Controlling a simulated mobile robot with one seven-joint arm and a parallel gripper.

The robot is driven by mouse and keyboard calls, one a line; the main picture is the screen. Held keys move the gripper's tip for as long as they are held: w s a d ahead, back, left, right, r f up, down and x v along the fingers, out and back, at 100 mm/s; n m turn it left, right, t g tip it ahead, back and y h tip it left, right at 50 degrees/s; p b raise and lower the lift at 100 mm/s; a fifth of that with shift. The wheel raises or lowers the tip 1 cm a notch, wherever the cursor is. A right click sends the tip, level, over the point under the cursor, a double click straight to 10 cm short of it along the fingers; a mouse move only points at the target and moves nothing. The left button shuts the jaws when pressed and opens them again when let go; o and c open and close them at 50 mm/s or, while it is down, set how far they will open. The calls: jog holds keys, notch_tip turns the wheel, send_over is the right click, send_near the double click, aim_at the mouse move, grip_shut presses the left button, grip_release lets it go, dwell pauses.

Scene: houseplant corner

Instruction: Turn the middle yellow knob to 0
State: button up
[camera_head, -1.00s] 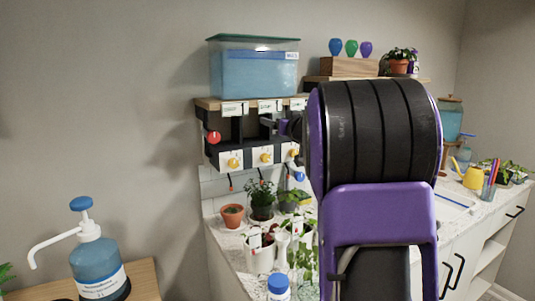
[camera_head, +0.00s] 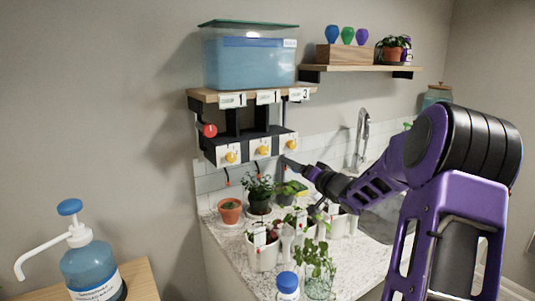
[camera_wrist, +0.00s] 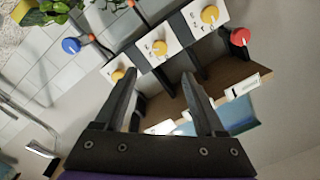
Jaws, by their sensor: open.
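Three yellow knobs on white plates sit in a row on a dark frame under the wooden shelf. The middle yellow knob (camera_head: 262,150) is between the left yellow knob (camera_head: 231,156) and the right yellow knob (camera_head: 290,145). In the wrist view the row is turned around, with the middle knob (camera_wrist: 160,48) beyond the gap between the fingers. My gripper (camera_head: 288,161) is just below and right of the row in the head view. In the wrist view its fingers (camera_wrist: 158,76) are apart with nothing between them. The dial marks are too small to read.
A water tank (camera_head: 249,58) stands on the wooden shelf (camera_head: 203,94) above the knobs. A red knob (camera_head: 209,130) is on the frame's left side; a blue knob (camera_wrist: 71,45) shows in the wrist view. Several potted plants crowd the counter (camera_head: 243,265) below.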

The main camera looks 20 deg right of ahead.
aim_at(265, 151)
jog(key=x, duration=1.4)
grip_shut()
